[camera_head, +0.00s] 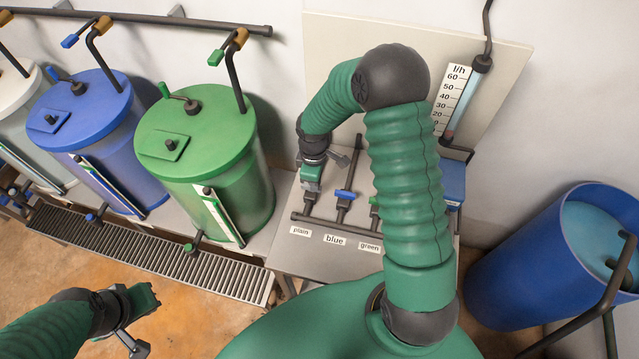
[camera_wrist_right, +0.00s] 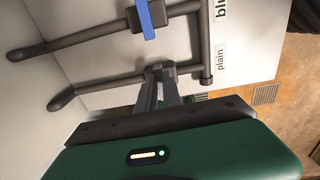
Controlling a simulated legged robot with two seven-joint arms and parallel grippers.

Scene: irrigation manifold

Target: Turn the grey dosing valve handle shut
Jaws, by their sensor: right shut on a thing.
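My right gripper (camera_head: 308,192) reaches down to the pipe above the "plain" label (camera_head: 300,231). In the wrist view its two grey fingers (camera_wrist_right: 158,74) are closed together at a valve on the plain line. The grey handle is between the fingertips and mostly hidden, so its angle cannot be told. The manifold pipe (camera_head: 330,222) also carries a blue valve handle (camera_head: 345,195), seen too in the wrist view (camera_wrist_right: 152,14), and a green one (camera_head: 375,210) partly behind my arm. My left gripper (camera_head: 140,318) hangs at the lower left, away from the manifold; its jaw opening is unclear.
A flow gauge (camera_head: 462,95) marked l/h stands on the back panel (camera_head: 330,40). Green (camera_head: 195,125) and blue (camera_head: 80,110) tanks stand left, behind a floor grate (camera_head: 130,245). A blue barrel (camera_head: 520,275) stands right. My right arm hides part of the bench.

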